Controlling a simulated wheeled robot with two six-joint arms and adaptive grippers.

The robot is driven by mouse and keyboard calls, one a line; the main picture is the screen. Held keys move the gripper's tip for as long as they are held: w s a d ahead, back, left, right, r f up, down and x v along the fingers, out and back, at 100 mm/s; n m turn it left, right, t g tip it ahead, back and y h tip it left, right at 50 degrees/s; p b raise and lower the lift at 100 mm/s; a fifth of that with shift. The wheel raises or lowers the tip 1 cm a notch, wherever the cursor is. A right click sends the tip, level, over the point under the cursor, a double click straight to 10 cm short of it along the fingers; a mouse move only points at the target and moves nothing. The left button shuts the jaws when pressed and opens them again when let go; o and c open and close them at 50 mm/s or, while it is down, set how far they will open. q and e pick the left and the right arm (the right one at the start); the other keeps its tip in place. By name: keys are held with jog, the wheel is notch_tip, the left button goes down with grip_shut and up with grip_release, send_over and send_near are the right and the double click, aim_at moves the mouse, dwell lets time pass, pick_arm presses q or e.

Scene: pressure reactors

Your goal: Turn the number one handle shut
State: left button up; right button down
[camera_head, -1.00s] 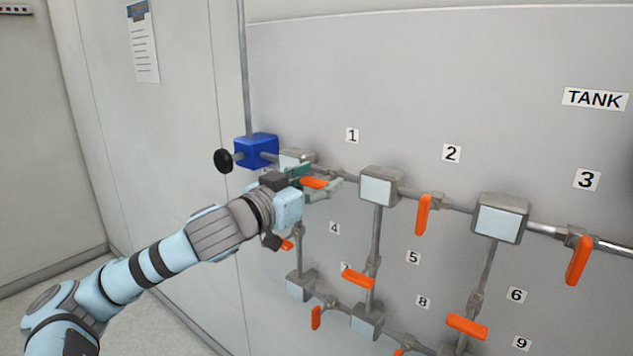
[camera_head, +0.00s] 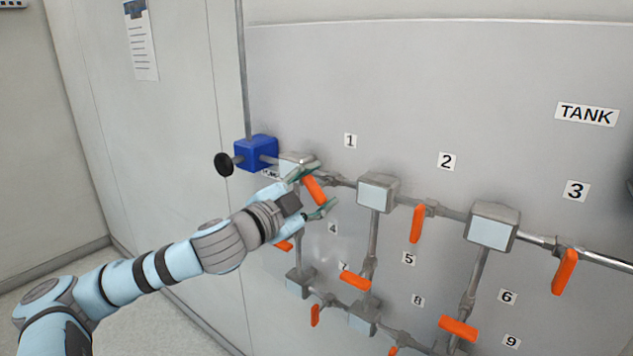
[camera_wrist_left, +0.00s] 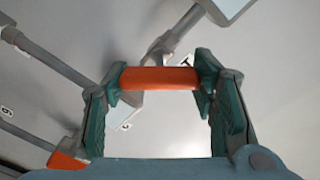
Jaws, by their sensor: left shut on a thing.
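The number one handle (camera_head: 315,190) is an orange lever on the pipe below the label 1 (camera_head: 350,141). In the head view it slants down to the right. My left gripper (camera_head: 312,191) is around it, with one finger above and one below. In the left wrist view the orange handle (camera_wrist_left: 160,78) lies across between the two green fingertips of the left gripper (camera_wrist_left: 160,80), which touch its ends. Part of the handle's valve is hidden behind the fingers in the head view. My right gripper is not in view.
A blue box (camera_head: 257,152) with a black knob (camera_head: 224,164) sits just left of the gripper. The number two handle (camera_head: 416,223) and number three handle (camera_head: 564,271) hang to the right. Lower orange handles, pipes and grey blocks (camera_head: 377,192) stand out from the panel.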

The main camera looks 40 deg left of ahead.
pick_arm(q)
jog(key=m+p, duration=0.2)
jog(key=m, duration=0.2)
jog(key=shift+r+m+p, duration=0.1)
jog(key=shift+m+p, duration=0.2)
jog(key=shift+f+m+p, duration=0.2)
jog(key=shift+m+p, duration=0.75)
jog(key=shift+m, duration=0.85)
jog(key=o, duration=1.2)
jog(key=shift+w, duration=0.1)
jog(key=shift+c, duration=0.2)
